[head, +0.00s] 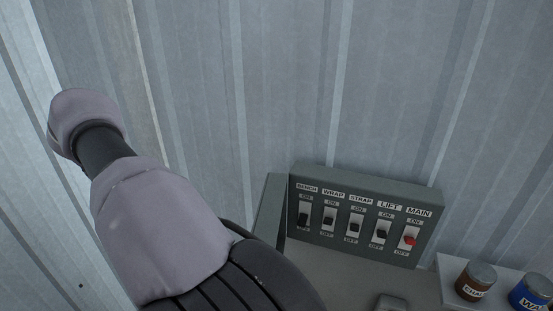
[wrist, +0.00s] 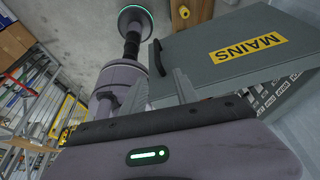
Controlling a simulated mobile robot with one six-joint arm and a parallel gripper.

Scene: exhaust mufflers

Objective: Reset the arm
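My arm (head: 160,225) reaches up across the left of the head view; the gripper is out of that view. In the wrist view my gripper (wrist: 158,88) shows two grey fingers standing apart with a gap between them. The open grey cover marked MAINS (wrist: 235,50) is just beyond the fingers; I cannot tell whether they touch it. The switch panel (head: 365,179) is on the wall, with switches labelled BENCH, WRAP, STRAP, LIFT and MAIN. The red MAIN switch (head: 409,241) and the black ones appear to sit low, toward OFF.
A corrugated metal wall (head: 290,80) fills the background. A brown tin (head: 475,283) and a blue tin (head: 532,292) stand on a white shelf at lower right. The wrist view shows shelving racks (wrist: 35,95) at left and grey floor (wrist: 85,30).

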